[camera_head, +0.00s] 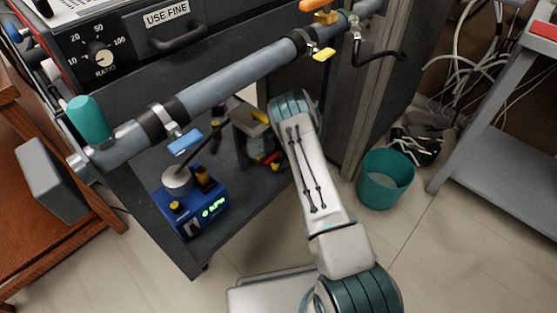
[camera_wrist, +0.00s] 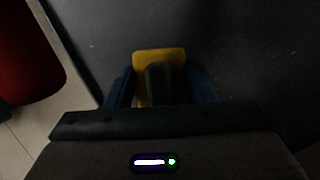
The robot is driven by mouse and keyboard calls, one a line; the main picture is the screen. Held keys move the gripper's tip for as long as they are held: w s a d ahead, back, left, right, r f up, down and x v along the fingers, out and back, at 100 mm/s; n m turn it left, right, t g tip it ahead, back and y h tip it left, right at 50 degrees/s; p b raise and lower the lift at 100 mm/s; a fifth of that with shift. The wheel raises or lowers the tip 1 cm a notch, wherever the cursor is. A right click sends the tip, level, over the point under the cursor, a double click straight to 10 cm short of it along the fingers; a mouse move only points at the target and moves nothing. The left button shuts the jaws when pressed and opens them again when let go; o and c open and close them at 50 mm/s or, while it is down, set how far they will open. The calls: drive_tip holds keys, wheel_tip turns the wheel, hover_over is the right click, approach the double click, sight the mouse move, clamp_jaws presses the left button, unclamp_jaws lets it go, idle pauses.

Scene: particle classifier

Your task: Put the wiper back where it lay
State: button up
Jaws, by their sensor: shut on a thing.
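My gripper (camera_wrist: 161,80) shows in the wrist view with its two blue fingers on either side of a yellow piece with a dark upright part. I take this to be the wiper (camera_wrist: 158,56), held between the fingers above or on a dark surface. I cannot tell whether it touches that surface. In the head view my arm reaches over the dark lower shelf (camera_head: 185,258) of the cart. My gripper there is partly hidden by my arm and the rail, and I cannot make out the wiper clearly.
A blue device (camera_head: 197,212) with a green display stands on the shelf, left of my gripper. A large red object (camera_wrist: 28,55) is at the left in the wrist view. A thick grey rail (camera_head: 235,80) crosses above the shelf. A teal bin (camera_head: 385,180) stands on the floor right.

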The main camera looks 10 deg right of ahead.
drive_tip(key=o, duration=1.1)
drive_tip(key=shift+c, duration=0.2)
drive_tip(key=p+v, duration=0.3)
drive_tip(key=v, duration=0.4)
drive_tip(key=shift+d+r, duration=0.1)
drive_tip(key=shift+r, duration=0.25)
